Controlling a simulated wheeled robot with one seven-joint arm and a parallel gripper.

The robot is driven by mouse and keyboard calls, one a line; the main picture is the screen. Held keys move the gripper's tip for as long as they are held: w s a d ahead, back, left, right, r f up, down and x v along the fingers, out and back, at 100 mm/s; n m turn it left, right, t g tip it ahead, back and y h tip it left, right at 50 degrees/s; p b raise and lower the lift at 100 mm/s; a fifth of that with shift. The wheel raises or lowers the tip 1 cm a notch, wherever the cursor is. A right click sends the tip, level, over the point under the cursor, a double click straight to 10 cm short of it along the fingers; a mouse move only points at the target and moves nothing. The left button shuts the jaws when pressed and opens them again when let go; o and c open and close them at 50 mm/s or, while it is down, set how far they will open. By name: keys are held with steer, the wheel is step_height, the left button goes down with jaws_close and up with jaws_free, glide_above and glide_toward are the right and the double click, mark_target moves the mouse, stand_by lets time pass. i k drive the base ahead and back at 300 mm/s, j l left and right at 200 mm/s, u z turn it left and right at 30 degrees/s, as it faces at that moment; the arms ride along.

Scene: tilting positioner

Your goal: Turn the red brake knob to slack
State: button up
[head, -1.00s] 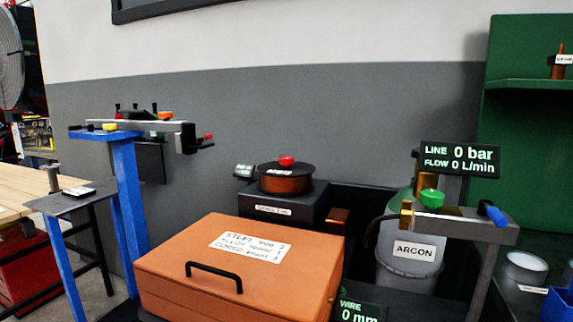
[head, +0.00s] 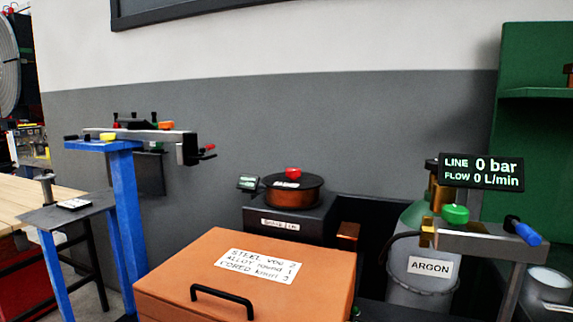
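A red knob (head: 293,173) sits on top of a copper-coloured wire spool (head: 293,191) with dark flanges, near the middle of the head view. The spool rests on a dark grey box (head: 287,222) with a white label on its front, too small to read surely. I cannot make out the knob's setting. My gripper is not in view.
An orange case (head: 235,275) with a black handle and a handwritten label stands in front of the spool box. A blue stand (head: 125,210) is at left. At right are an argon cylinder (head: 418,283), a green knob (head: 455,214) and a gauge display (head: 482,172).

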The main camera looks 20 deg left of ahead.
mark_target(292, 173)
steer(key=i+j+z, duration=0.25)
steer(key=j, duration=1)
steer(key=j+z, duration=0.25)
steer(key=j, duration=1.05)
steer(key=k, duration=0.05)
